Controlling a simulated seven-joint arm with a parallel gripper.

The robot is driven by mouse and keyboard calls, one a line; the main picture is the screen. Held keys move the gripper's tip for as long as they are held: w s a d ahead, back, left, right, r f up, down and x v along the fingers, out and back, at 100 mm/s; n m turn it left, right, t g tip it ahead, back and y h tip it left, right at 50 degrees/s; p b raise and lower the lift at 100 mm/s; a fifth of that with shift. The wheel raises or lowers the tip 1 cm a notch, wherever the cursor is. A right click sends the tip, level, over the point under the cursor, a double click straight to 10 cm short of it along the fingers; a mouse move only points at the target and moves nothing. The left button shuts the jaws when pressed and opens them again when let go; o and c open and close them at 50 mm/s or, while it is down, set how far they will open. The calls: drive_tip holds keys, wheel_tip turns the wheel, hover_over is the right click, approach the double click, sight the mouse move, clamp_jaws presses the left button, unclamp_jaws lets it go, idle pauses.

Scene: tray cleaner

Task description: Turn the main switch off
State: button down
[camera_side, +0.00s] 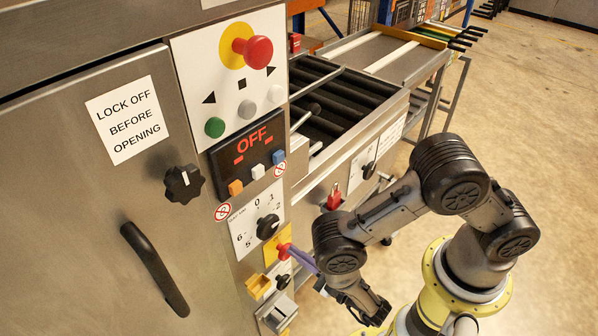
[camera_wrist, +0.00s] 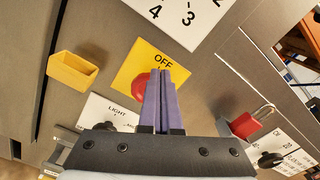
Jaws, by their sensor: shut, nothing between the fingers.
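A red switch knob (camera_side: 284,249) sits on a yellow plate (camera_side: 268,250) low on the steel cabinet's narrow front. In the wrist view the red knob (camera_wrist: 139,83) is partly hidden behind my fingers, and "OFF" is printed on the yellow plate (camera_wrist: 132,72). I cannot tell which way the knob points. My gripper (camera_side: 290,250) has purple fingers, shut with nothing between them. In the wrist view my gripper (camera_wrist: 164,74) overlaps the knob's right side; I cannot tell whether it touches. A dark display (camera_side: 248,148) higher up reads "OFF" in red.
A yellow holder (camera_wrist: 73,70) sticks out left of the plate. A numbered dial plate (camera_wrist: 190,12) is above, a "LIGHT" plate (camera_wrist: 113,112) below. A red padlock-like part (camera_wrist: 243,123) is at right. A black cabinet knob (camera_side: 183,184) and door handle (camera_side: 153,268) stick out.

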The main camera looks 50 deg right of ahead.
drive_tip(key=shift+w, duration=0.8)
drive_tip(key=shift+f, duration=0.2)
drive_tip(key=shift+a+f, duration=0.15)
drive_tip(key=shift+a, duration=0.2)
idle(0.3)
drive_tip(key=shift+a+f, duration=0.1)
drive_tip(key=shift+a, duration=0.35)
drive_tip(key=shift+a+f, duration=0.35)
drive_tip(key=shift+f, duration=0.15)
idle(0.4)
